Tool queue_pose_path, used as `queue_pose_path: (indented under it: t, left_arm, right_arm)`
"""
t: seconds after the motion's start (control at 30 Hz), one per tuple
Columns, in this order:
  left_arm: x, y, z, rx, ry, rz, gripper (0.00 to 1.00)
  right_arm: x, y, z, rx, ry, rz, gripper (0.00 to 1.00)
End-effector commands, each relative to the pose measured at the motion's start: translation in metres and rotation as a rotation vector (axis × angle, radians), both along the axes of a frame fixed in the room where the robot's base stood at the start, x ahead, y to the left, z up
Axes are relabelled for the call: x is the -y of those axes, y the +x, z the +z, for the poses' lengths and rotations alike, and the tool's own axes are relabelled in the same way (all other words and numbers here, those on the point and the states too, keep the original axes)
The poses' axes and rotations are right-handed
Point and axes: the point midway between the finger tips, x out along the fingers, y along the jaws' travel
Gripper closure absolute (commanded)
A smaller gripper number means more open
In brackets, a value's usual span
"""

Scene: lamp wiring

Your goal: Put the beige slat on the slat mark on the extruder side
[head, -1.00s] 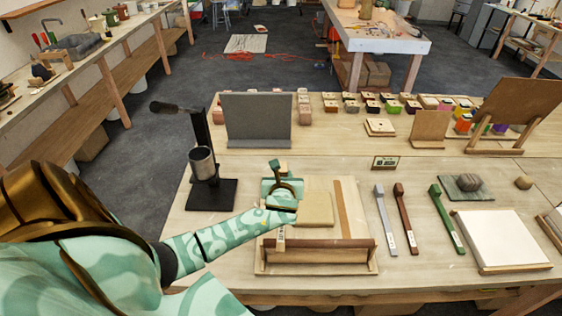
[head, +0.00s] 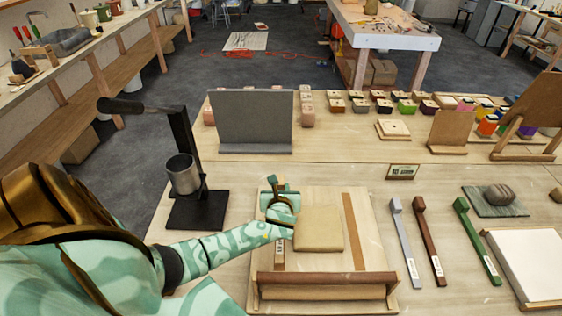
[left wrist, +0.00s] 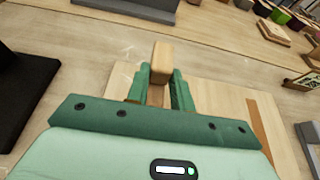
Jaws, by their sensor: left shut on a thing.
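The beige slat (head: 279,254) runs along the left edge of the wooden board (head: 333,262), on the side of the black extruder (head: 183,174). Its near end has a white label. My left gripper (head: 279,203) is shut on the slat, left of the beige clay slab (head: 319,233). In the left wrist view the slat's far end (left wrist: 161,60) sticks out between the green fingers. I cannot tell whether the slat touches the board. My right gripper is not in view.
A brown strip (head: 354,231) lies on the board right of the slab. A rolling pin (head: 325,279) crosses its front. Grey, brown and green tools (head: 404,240) lie to the right. A grey upright panel (head: 255,120) stands behind.

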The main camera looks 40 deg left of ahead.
Motion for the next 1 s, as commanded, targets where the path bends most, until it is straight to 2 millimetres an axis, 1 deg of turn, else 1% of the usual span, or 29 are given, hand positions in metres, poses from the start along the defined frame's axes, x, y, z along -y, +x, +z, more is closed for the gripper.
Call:
queue_pose_path:
  t: [0.03,0.17,0.3,0.33,0.57,0.67,0.7,0.77,0.8,1.0]
  left_arm:
    - [0.0,0.001,-0.006,0.001,0.0,0.0,1.0]
    - [0.0,0.0,-0.019,0.0,0.0,0.001,1.0]
    - [0.0,0.0,-0.042,-0.001,0.001,0.001,1.0]
    - [-0.001,0.0,-0.045,-0.001,0.002,0.0,1.0]
    - [0.0,0.0,-0.044,0.002,0.001,0.0,1.0]
    - [0.0,0.0,-0.046,0.002,0.001,0.0,1.0]
    - [0.0,0.0,-0.047,0.001,0.0,0.001,0.74]
    - [0.0,0.0,-0.047,0.001,0.0,0.0,0.57]
    - [0.0,0.0,-0.046,0.001,0.0,0.0,0.55]
    - [0.0,0.0,-0.046,0.001,0.0,0.0,0.55]
  right_arm:
    - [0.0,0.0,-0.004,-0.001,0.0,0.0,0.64]
    - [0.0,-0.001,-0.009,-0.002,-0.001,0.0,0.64]
    - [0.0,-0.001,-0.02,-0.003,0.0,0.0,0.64]
    - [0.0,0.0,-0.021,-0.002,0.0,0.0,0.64]
    - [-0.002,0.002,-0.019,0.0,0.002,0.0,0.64]
    - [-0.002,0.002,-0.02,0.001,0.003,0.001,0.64]
    - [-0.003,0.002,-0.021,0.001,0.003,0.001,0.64]
    - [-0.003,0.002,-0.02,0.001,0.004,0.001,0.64]
    - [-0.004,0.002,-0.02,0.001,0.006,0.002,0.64]
    - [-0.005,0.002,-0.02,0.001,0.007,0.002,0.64]
